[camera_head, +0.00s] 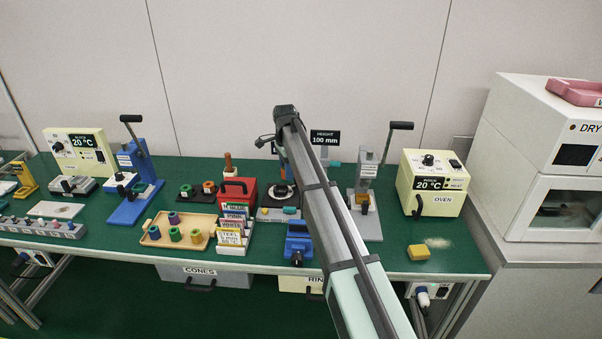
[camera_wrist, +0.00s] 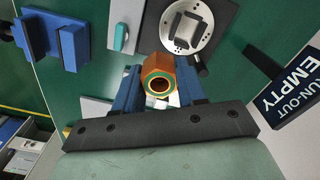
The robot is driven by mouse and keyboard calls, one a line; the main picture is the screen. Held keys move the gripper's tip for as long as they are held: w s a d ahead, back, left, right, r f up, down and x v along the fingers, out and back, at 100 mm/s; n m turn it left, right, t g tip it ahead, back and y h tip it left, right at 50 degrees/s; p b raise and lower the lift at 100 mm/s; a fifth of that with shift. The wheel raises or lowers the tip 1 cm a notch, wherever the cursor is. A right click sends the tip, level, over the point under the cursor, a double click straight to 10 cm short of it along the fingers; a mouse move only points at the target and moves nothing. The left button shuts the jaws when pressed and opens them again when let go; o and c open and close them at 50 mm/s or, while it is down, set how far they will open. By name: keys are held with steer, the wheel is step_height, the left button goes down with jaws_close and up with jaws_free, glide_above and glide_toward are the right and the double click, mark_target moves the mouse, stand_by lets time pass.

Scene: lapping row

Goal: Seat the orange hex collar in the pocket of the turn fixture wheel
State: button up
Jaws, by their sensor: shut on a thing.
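In the wrist view, my gripper (camera_wrist: 159,85) is shut on the orange hex collar (camera_wrist: 157,64), one blue finger on each side. The collar's round opening, with a greenish ring, faces the camera. The turn fixture wheel (camera_wrist: 205,25) is a silver disc just beyond the collar, at the top of the view, with a dark-edged grey piece across its middle. The collar looks apart from the wheel, though the height gap cannot be judged. The pocket is not clearly seen.
A sign reading RUN-OUT EMPTY (camera_wrist: 290,92) stands right of the wheel in the wrist view. In the head view, a red box (camera_head: 238,190) and a lever press (camera_head: 366,190) flank the fixture. A blue vise (camera_head: 299,240) is in front.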

steer(key=w+a+m, duration=0.1)
steer(key=m, duration=0.1)
steer(key=w+a+m, duration=0.1)
steer(key=w+f+m, duration=0.1)
steer(key=m, duration=0.1)
steer(key=shift+w+a+m, duration=0.3)
steer(key=shift+w+a, duration=0.1)
steer(key=shift+f, duration=0.2)
steer(key=shift+f, duration=2.75)
steer(key=shift+f, duration=0.85)
steer(key=o, duration=1.1)
steer(key=shift+o, duration=0.2)
step_height(320, 180, up, 14)
steer(key=shift+f, duration=0.1)
